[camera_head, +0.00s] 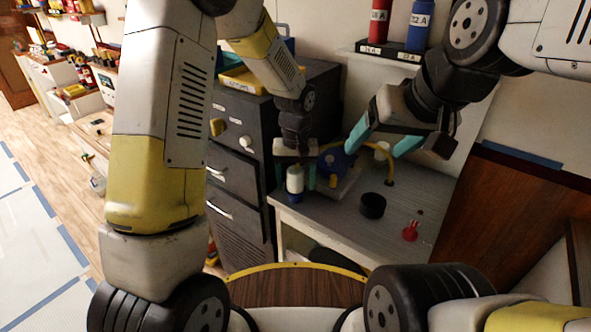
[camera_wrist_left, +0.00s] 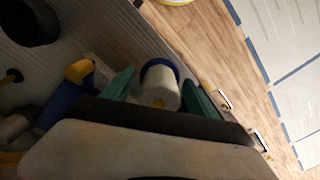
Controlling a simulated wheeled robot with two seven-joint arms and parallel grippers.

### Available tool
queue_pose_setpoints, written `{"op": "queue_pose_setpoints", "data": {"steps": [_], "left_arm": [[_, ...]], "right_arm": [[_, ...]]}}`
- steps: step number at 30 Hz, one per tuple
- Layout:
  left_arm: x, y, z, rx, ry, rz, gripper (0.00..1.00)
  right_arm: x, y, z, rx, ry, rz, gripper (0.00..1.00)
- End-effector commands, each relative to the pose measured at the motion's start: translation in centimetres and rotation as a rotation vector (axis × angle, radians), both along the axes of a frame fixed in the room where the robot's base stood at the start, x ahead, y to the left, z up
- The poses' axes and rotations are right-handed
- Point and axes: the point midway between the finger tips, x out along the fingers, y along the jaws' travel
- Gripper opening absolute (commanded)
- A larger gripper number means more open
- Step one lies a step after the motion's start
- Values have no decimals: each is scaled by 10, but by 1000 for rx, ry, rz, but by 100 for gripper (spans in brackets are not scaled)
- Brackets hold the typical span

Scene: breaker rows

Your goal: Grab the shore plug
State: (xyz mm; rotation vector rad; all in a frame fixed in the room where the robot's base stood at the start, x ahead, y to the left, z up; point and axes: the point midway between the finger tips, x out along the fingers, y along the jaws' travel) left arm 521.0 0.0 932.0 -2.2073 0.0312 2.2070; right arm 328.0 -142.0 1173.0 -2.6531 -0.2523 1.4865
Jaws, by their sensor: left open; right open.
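A white cylinder with a blue end (camera_head: 295,182) stands near the left edge of the grey bench, and looks like the shore plug, though I cannot be sure. My left gripper (camera_head: 297,173) is open, pointing down, with its teal fingers on either side of it. In the left wrist view the white and blue cylinder (camera_wrist_left: 160,85) sits between the open fingers, and I cannot tell whether they touch it. My right gripper (camera_head: 384,141) is open and empty above the back of the bench.
A blue round part (camera_head: 335,160) with a yellow cable stands right of the left gripper. A black ring (camera_head: 372,205) and a red piece (camera_head: 410,231) lie on the grey bench (camera_head: 335,220). A dark drawer cabinet (camera_head: 240,135) adjoins its left side.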

Motion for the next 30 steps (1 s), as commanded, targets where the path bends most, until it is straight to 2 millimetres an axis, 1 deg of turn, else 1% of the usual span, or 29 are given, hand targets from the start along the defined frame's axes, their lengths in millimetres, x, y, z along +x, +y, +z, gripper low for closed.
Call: {"op": "queue_pose_setpoints", "data": {"steps": [3,8,12,13,14,25,30], "left_arm": [[0,0,0,0,0,0,68],[0,0,0,0,0,0,37],[0,0,0,0,0,0,9],[0,0,1,0,0,0,3],[0,0,0,0,0,0,0],[0,0,2,-1,-1,0,0],[1,0,12,-2,-4,0,0]], "right_arm": [[0,0,0,0,0,0,74],[0,0,0,0,0,0,74],[0,0,0,0,0,0,74],[0,0,0,0,0,0,74],[0,0,0,0,0,0,74],[0,0,0,0,0,0,74],[0,0,0,0,0,0,74]]}}
